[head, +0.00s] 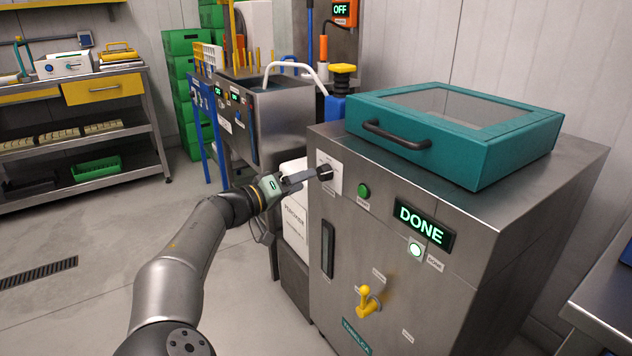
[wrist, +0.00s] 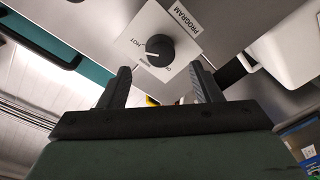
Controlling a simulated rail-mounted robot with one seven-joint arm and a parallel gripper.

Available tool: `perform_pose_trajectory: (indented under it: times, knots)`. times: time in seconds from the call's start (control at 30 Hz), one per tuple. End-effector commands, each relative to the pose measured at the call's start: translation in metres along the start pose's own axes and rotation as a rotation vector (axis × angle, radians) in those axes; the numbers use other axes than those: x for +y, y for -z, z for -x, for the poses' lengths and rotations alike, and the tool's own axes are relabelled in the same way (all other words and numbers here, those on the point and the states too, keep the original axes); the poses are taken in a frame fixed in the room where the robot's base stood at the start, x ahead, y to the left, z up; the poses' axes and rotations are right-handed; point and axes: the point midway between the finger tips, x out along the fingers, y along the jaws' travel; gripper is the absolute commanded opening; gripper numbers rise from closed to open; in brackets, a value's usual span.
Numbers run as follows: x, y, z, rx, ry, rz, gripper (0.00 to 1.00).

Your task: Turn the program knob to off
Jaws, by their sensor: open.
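The program knob (wrist: 160,50) is a round black knob on a white plate (wrist: 185,33) marked PROGRAM. Its small white mark points left in the wrist view, on the side where HOT is printed; the smaller labels are hard to read. In the head view the knob (head: 325,172) is on the upper left of the steel machine's front (head: 345,235). My gripper (wrist: 163,82) is open and empty, its two fingers apart on either side of the knob's line. In the head view my gripper (head: 306,178) is right in front of the knob; whether it touches cannot be told.
Right of the knob are a green button (head: 364,191), a lit DONE display (head: 421,224) and a lit white button (head: 416,250). A yellow lever (head: 367,300) is lower down. A teal lid (head: 480,150) with a black handle tops the machine. White containers (head: 295,212) stand left.

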Motion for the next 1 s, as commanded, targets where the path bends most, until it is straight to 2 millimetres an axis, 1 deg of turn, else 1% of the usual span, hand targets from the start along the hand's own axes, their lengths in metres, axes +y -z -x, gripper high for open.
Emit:
perform_pose_trajectory:
  times: [0.03,0.1,0.2,0.3,0.43,0.67,0.7,0.77,0.8,0.83,0.87,1.0]
  knots:
    - [-0.001,-0.002,-0.011,-0.002,-0.002,-0.002,0.58]
    - [-0.001,-0.002,-0.024,-0.001,-0.002,-0.001,0.58]
    - [-0.001,-0.001,-0.038,-0.001,-0.002,-0.001,0.58]
    - [-0.001,0.0,-0.047,0.0,0.0,-0.001,0.58]
    - [0.0,0.0,-0.052,0.001,0.0,0.0,0.58]
    - [0.0,0.0,-0.053,0.001,0.0,0.0,0.58]
    - [0.0,0.0,-0.053,0.001,0.0,0.0,0.56]
    - [0.0,0.0,-0.053,0.001,0.0,0.0,0.39]
    - [0.0,0.0,-0.053,0.001,0.0,0.0,0.28]
    - [0.0,0.0,-0.053,0.001,0.0,0.0,0.19]
    - [0.0,0.0,-0.053,0.0,0.0,0.0,0.14]
    - [0.0,0.0,-0.053,0.0,0.0,0.001,0.14]
